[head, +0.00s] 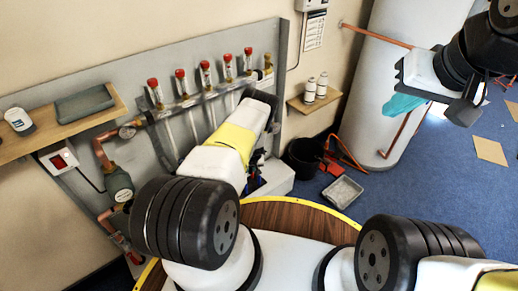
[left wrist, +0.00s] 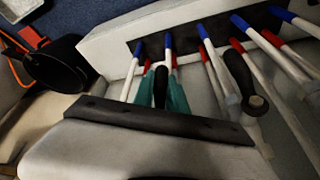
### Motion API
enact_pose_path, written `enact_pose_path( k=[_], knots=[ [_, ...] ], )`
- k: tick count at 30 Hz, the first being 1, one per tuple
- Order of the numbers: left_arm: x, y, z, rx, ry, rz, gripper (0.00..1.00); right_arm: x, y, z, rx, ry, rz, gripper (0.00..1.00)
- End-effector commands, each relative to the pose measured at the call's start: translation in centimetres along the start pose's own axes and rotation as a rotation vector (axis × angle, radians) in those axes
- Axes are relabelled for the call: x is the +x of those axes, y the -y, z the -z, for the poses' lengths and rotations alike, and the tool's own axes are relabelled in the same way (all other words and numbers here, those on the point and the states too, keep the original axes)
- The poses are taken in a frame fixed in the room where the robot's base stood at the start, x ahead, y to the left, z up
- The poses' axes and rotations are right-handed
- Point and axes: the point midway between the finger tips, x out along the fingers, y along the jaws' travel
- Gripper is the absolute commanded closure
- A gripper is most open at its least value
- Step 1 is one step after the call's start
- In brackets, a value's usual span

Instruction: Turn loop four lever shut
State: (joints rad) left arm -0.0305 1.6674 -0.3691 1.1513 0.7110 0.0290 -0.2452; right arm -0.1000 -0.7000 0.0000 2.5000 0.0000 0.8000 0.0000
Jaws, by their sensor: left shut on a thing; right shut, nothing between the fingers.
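The manifold (head: 185,102) runs along the grey wall board, with several red-capped meters on it. In the left wrist view my left gripper (left wrist: 160,92) has its teal fingers closed on a black lever, whose rounded end shows between them. A second black lever (left wrist: 238,74) stands to its right on a pale valve body, apart from the fingers. My left arm hides the lower manifold and the gripped lever in the head view, so I cannot tell the loop number. My right gripper (head: 401,106) is shut and empty, up at the right near the white cylinder.
White pipes with blue and red sleeves (left wrist: 205,45) run close around the left fingers. A wooden shelf (head: 70,125) is at left. A black bucket (head: 303,157) and a grey tray (head: 342,191) stand on the blue floor. A white cylinder (head: 395,75) stands at right.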

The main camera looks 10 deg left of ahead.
Motion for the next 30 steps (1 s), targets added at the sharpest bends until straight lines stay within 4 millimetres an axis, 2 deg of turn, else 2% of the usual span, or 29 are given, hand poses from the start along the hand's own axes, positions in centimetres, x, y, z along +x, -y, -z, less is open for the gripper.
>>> enact_pose_path(
  k=[19, 30],
  knots=[
    [-0.6, 1.2, -0.5, 0.128, 0.196, 0.313, 1.00, 0.0, 0.0, 0.0, 0.000, 0.000, 0.000, 1.00],
    [-0.9, 1.7, -0.6, 0.164, 0.262, 0.415, 1.00, 0.0, 0.0, 0.0, 0.000, 0.000, 0.000, 1.00]
  ],
)
